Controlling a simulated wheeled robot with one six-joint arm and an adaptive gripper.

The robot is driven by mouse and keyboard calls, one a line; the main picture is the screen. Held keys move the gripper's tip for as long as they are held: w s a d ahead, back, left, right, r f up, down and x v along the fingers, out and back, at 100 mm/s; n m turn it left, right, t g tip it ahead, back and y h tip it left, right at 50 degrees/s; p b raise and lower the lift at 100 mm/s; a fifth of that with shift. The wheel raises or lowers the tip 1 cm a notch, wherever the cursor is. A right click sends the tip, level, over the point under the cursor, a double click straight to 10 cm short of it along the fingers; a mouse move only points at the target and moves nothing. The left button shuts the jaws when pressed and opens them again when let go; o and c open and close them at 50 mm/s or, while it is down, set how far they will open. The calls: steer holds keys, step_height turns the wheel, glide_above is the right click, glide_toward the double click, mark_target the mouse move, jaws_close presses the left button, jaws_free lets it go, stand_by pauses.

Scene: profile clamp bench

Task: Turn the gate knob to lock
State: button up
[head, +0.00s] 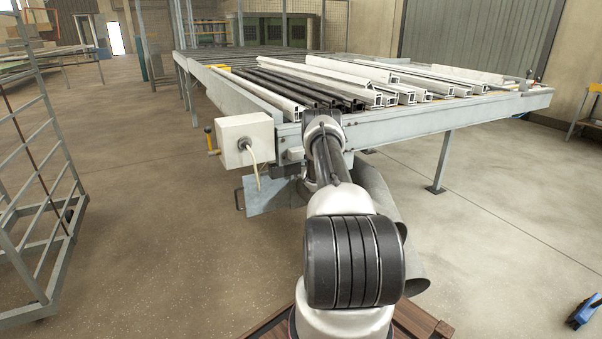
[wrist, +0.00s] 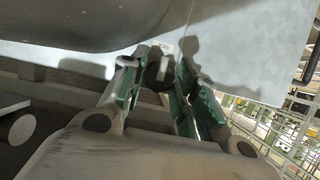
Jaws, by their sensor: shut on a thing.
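In the wrist view, my gripper (wrist: 157,82) has its two green-padded fingers on either side of the gate knob (wrist: 162,69). The knob is small and dark with a pale bar on its face, and the fingers are shut on it. In the head view, a grey plate (head: 268,196) hangs under the table's near end. My own arm hides the gripper and the knob there.
The roller table (head: 440,118) carries white and dark profiles (head: 300,85). A white box (head: 243,135) with a cable and a yellow-handled lever (head: 210,141) is on its near left corner. A wire rack (head: 45,185) stands at left. The floor between is clear.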

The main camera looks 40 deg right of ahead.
steer(key=o, duration=1)
steer(key=v, duration=1.2)
steer(key=shift+f, duration=0.1)
